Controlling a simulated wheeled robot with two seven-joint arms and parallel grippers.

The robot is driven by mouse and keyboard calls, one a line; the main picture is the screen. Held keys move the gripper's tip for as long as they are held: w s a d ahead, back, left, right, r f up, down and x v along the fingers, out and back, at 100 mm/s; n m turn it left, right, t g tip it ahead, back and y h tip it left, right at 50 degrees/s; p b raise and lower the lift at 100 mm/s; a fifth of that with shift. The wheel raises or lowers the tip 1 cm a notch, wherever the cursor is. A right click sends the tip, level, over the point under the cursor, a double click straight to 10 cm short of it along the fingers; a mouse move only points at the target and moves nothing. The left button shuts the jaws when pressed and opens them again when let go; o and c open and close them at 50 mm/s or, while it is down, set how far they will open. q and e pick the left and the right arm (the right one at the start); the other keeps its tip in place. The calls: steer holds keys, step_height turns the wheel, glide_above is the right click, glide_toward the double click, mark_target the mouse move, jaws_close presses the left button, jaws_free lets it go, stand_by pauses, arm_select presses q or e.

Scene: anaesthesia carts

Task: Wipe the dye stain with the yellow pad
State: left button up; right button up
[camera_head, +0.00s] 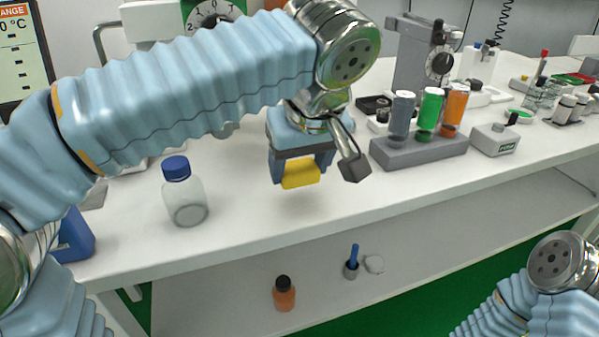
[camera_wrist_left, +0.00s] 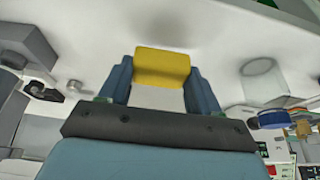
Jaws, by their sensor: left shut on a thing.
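The yellow pad (camera_head: 301,174) is held between the two fingers of my left gripper (camera_head: 302,170), over the white bench near its front edge. A soft shadow lies on the bench beneath it, so it looks a little above the surface. The left wrist view also shows the yellow pad (camera_wrist_left: 162,67) between the fingertips of my left gripper (camera_wrist_left: 161,78), with white bench beyond. I cannot make out a dye stain in either view; the pad or my arm may hide it. My right arm shows at the lower right, but its gripper is out of view.
A clear bottle with a blue cap (camera_head: 184,192) stands left of the pad. A grey rack (camera_head: 420,148) with grey, green and orange vials is to the right. An orange bottle (camera_head: 284,294) stands on the lower shelf. The bench front (camera_head: 400,190) is clear.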

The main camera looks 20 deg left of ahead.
arm_select(q)
steer(key=shift+r, duration=0.9)
steer(key=shift+r, duration=1.6)
